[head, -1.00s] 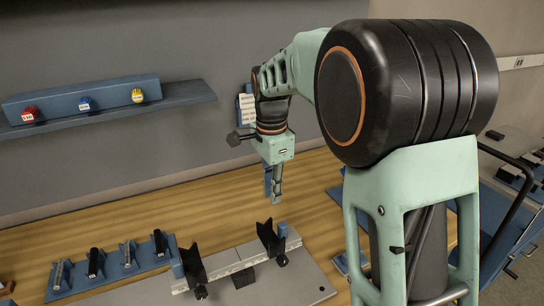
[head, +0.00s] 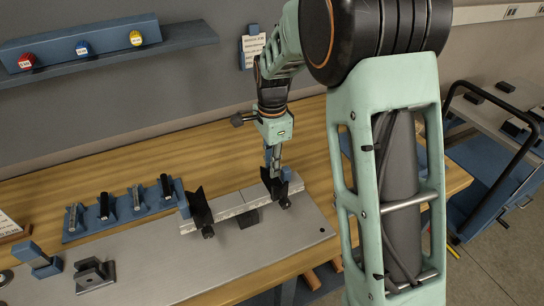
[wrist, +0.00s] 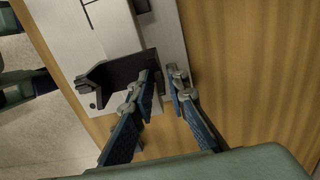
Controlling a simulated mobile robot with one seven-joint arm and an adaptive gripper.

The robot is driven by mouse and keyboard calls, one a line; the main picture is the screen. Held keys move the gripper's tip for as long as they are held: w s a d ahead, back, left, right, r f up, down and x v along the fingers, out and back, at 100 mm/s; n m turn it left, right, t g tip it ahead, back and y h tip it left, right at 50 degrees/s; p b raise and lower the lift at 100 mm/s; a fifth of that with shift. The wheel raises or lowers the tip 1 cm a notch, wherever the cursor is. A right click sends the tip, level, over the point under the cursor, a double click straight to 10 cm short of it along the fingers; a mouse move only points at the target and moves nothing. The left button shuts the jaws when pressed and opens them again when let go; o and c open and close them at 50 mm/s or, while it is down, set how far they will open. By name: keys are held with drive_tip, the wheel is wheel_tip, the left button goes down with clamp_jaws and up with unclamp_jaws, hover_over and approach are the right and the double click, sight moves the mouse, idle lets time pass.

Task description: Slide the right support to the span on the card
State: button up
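The right support (head: 277,188) is a black notched block on a pale rail (head: 232,204), near the rail's right end. The left support (head: 201,213) is a similar black block near the other end. My gripper (head: 273,163) points down just above and behind the right support. In the wrist view my gripper (wrist: 162,78) is open, its two blue fingers apart. The right support (wrist: 115,72) lies beside and partly behind the left finger; I cannot tell whether they touch. A white card (head: 253,47) hangs on the wall, its print unreadable.
A blue rack (head: 125,217) with several dark and grey cylinders stands left of the rail. A grey plate (head: 180,262) lies under the rail. A dark clamp-like block (head: 94,275) stands at the front left. Wooden table (wrist: 255,80) is clear right of the rail.

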clamp_jaws()
idle(0.3)
drive_tip(key=shift+w+d, duration=0.25)
drive_tip(key=shift+d, duration=0.25)
drive_tip(key=shift+w+d, duration=0.2)
drive_tip(key=shift+d, duration=0.25)
drive_tip(key=shift+o, duration=1.7)
unclamp_jaws()
drive_tip(key=shift+s, duration=0.1)
